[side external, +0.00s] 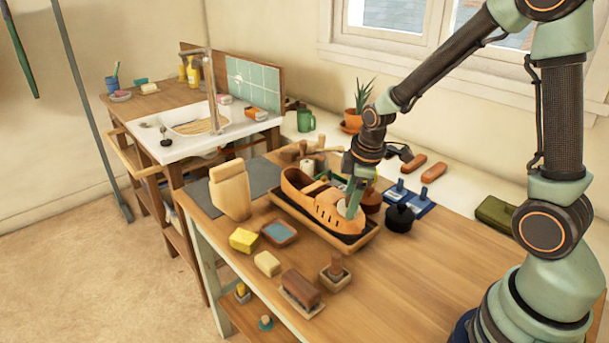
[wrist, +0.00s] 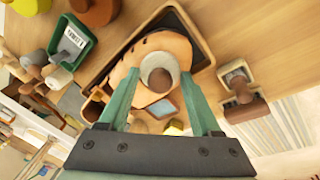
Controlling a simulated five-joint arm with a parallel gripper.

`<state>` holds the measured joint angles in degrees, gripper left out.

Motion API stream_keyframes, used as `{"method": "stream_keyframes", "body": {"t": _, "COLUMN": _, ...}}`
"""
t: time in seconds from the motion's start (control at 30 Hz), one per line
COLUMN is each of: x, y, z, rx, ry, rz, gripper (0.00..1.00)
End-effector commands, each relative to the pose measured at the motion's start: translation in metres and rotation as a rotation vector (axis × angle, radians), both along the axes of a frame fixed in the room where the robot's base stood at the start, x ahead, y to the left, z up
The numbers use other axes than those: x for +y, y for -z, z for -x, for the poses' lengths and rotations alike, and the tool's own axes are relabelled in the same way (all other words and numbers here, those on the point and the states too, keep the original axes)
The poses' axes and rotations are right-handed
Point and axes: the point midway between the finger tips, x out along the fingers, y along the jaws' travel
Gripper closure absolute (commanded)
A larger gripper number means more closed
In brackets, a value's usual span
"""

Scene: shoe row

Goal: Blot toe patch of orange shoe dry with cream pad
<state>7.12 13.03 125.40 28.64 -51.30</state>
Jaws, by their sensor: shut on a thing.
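The orange shoe (side external: 318,200) lies in a shallow wooden tray with a dark floor (side external: 310,226), its toe toward the front right. My gripper (side external: 354,190) points down over the toe. In the wrist view, my gripper (wrist: 162,85) is shut on the pale round pad (wrist: 158,62), which has a brown knob. The pad also shows in the side view (side external: 350,208), low between the fingers and against or just above the toe. The orange toe (wrist: 150,46) shows around it. The toe patch is hidden, and I cannot tell whether the pad touches it.
A yellow sponge (side external: 243,240), a blue-topped dish (side external: 279,233), a cream block (side external: 267,263), a brown brush (side external: 300,288) and a knobbed brush (side external: 335,272) stand in front of the tray. A black pot (side external: 399,217) stands right of it. The right front tabletop is clear.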

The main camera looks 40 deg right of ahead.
Motion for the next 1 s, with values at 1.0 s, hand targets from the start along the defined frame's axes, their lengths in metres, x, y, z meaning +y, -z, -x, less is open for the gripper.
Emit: {"method": "stream_keyframes", "body": {"t": 1.0, "x": 0.0, "y": -0.023, "z": -0.011, "rx": -0.004, "ry": 0.0, "rz": -0.001, "gripper": 1.0}}
